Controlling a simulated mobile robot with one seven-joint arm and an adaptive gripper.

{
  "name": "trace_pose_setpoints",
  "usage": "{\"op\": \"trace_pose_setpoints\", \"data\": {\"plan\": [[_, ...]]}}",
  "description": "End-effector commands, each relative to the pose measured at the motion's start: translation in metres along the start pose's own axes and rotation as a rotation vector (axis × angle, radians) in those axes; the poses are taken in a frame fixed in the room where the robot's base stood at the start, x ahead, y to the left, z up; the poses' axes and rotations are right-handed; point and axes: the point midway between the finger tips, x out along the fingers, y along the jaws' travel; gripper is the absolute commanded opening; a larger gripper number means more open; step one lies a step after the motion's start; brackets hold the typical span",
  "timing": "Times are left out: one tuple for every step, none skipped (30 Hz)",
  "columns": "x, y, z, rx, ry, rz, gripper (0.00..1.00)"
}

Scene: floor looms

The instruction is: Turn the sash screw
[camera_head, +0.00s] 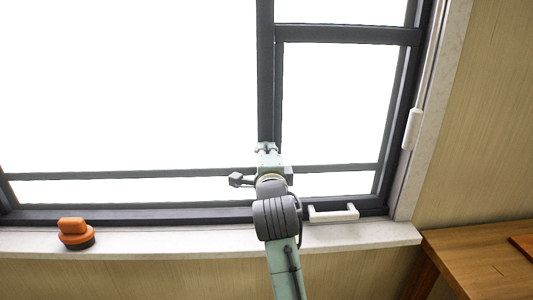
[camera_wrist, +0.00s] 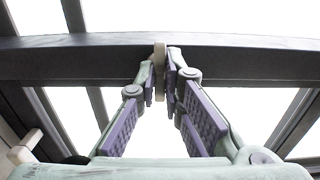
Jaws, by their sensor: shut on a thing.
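The sash screw (camera_wrist: 159,58) shows in the wrist view as a small, pale upright piece against the dark window bar. My gripper (camera_wrist: 161,75) is shut on it, with one purple-padded finger on each side. The fingers hide part of the screw. In the head view my gripper (camera_head: 266,148) is at the dark upright bar between the window panes, low on that bar. The screw itself cannot be made out there.
The dark window frame (camera_head: 266,70) surrounds bright panes. A white handle (camera_head: 333,213) is at the bottom right of the frame. An orange knob-like object (camera_head: 76,232) stands on the pale sill (camera_head: 160,243). A white cylinder (camera_head: 413,128) hangs at right, above a wooden table (camera_head: 480,262).

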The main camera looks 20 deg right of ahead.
Motion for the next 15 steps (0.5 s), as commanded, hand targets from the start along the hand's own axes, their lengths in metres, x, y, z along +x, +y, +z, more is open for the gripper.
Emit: {"op": "trace_pose_setpoints", "data": {"plan": [[0.0006, 0.0003, 0.0001, 0.000, 0.000, 0.001, 0.00], [0.0006, 0.0003, 0.0001, 0.000, 0.000, 0.001, 0.00], [0.0006, 0.0003, 0.0002, 0.000, 0.000, 0.001, 0.00], [0.0006, 0.0002, 0.0002, 0.000, 0.000, 0.001, 0.00], [0.0007, 0.0002, 0.0002, 0.000, 0.000, 0.001, 0.00], [0.0007, 0.0002, 0.0002, 0.000, 0.000, 0.001, 0.00], [0.0007, 0.0002, 0.0002, 0.000, 0.000, 0.001, 0.00], [0.0007, 0.0002, 0.0002, 0.000, 0.000, 0.001, 0.00], [0.0007, 0.0002, 0.0002, -0.001, 0.000, 0.001, 0.00], [0.0007, 0.0002, 0.0003, -0.001, -0.001, 0.001, 0.00], [0.0007, 0.0002, 0.0003, -0.003, -0.001, 0.001, 0.00], [0.0007, 0.0002, 0.0005, -0.006, -0.001, 0.001, 0.00], [0.0008, 0.0002, 0.0008, -0.010, -0.001, 0.001, 0.00], [0.0008, 0.0002, 0.0010, -0.016, -0.002, 0.001, 0.00], [0.0008, 0.0001, 0.0011, -0.026, -0.002, 0.000, 0.00]]}}
